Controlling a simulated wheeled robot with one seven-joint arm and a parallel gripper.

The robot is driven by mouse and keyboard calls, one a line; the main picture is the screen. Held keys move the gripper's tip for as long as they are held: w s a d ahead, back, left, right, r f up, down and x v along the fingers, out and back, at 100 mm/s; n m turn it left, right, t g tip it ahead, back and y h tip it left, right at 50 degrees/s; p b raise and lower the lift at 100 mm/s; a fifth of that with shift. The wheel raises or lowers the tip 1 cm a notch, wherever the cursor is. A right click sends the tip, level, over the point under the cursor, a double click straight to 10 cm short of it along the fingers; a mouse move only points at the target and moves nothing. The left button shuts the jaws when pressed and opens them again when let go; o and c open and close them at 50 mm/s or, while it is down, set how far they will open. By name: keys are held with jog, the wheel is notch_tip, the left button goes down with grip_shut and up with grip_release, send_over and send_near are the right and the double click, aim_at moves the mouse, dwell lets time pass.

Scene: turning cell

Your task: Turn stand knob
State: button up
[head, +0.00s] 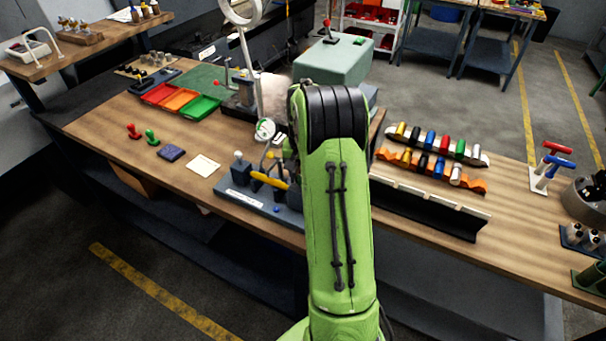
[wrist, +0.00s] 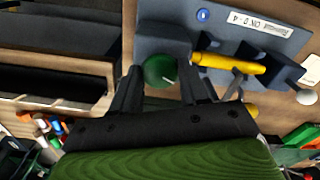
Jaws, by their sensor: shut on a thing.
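The stand is a blue-grey plate (head: 240,203) at the front edge of the wooden bench, just left of my arm in the head view. In the wrist view the stand plate (wrist: 275,12) carries a white label, a blue button and a yellow handle (wrist: 228,63). A round green knob (wrist: 160,71) with a pale pointer line sits on the stand. My gripper (wrist: 157,84) has its two dark fingers on either side of the knob and is shut on it. In the head view my arm hides the knob and the fingers.
Colored trays (head: 168,97) lie behind left of the stand. A red stamp (head: 133,131), a dark blue pad (head: 172,153) and a paper note (head: 203,165) lie to its left. Racks of colored cylinders (head: 433,168) stand right of my arm. A ring lamp (head: 241,12) rises behind.

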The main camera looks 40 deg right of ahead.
jog(key=m, duration=0.4)
jog(key=shift+w+r+m, duration=0.1)
jog(key=shift+m, duration=0.2)
jog(key=m, duration=0.3)
jog(key=shift+m+b, duration=0.3)
jog(key=shift+b, duration=0.1)
jog(key=m, duration=0.4)
jog(key=shift+d+b, duration=0.1)
jog(key=shift+b, duration=0.3)
jog(key=shift+m+b, duration=0.4)
jog(key=shift+m, duration=1.6)
jog(key=o, duration=1)
jog(key=shift+o, duration=0.2)
